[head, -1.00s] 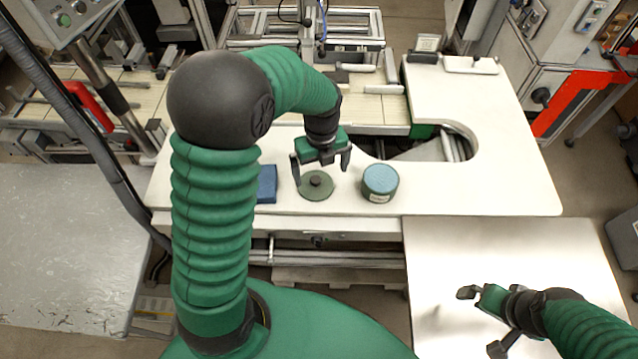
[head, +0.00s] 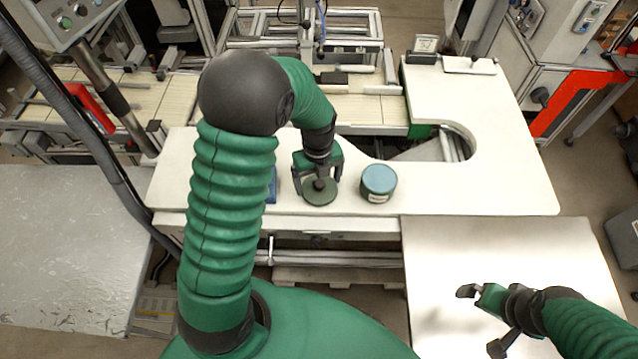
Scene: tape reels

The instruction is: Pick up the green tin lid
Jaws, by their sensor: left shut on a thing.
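The green tin lid (head: 320,196) is a flat round disc with a dark knob in its middle. It is on or just above the white table, left of the blue-topped round tin. My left gripper (head: 318,184) is directly over the lid, with its fingers down around the knob and shut on it. The fingers hide most of the knob. I cannot tell whether the lid is clear of the table. My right gripper (head: 482,322) is at the lower right over the metal table, apart from the lid, with its fingers spread and nothing between them.
The tin with a blue top (head: 378,183) stands just right of the lid. A blue block (head: 272,186) is to the left, mostly hidden by my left arm. The white table (head: 480,190) is clear to the right, with a curved cut-out behind. A metal table (head: 440,260) is at lower right.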

